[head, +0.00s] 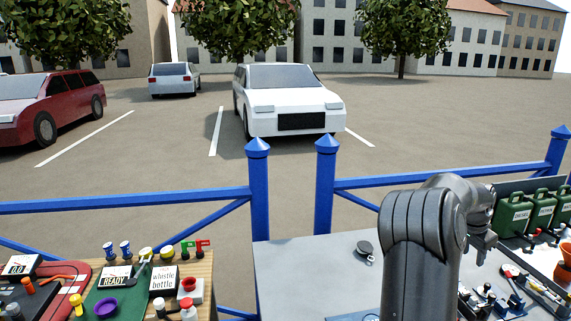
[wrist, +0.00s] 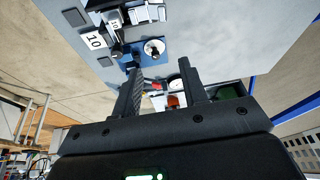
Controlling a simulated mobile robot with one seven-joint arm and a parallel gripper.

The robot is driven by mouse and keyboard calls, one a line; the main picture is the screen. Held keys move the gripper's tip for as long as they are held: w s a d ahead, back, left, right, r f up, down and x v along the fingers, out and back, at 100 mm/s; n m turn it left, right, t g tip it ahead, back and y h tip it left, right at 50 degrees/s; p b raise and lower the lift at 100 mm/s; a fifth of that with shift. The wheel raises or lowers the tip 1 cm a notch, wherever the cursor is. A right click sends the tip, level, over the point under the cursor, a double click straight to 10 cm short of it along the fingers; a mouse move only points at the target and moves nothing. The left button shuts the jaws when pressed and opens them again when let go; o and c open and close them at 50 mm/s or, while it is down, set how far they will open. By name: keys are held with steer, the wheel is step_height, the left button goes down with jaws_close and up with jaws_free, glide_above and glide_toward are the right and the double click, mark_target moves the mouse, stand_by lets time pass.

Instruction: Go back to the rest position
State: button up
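My gripper (wrist: 160,70) shows in the wrist view with its two dark fingers apart and nothing held between them. Beyond the fingers are a grey table top and small items, seen at a slant. In the head view my grey arm rises at the right of centre and bends over toward the right side of the grey table (head: 310,275). My fingers cannot be made out in the head view.
Green diesel cans (head: 513,214) and an orange cone-shaped thing (head: 564,262) stand at the right. A wooden table (head: 203,268) with bottles and signs is at left. A blue railing (head: 258,190) runs behind.

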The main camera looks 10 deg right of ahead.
steer(key=s+a+r+n+t+y, duration=0.1)
steer(key=s+a+r+n, duration=0.2)
steer(key=a, duration=0.7)
steer(key=s+a+r+n+t+y, duration=0.15)
steer(key=a+r, duration=0.25)
steer(key=a, duration=0.6)
steer(key=s+a+r+n+t+y, duration=0.1)
steer(key=a+r+n, duration=0.25)
steer(key=a, duration=0.75)
steer(key=s+a+f+n+t, duration=0.1)
steer(key=s+a+n, duration=0.7)
steer(key=s+a, duration=0.9)
steer(key=shift+s+a+f+n, duration=0.25)
steer(key=shift+a+f+n, duration=0.2)
steer(key=shift+a, duration=0.65)
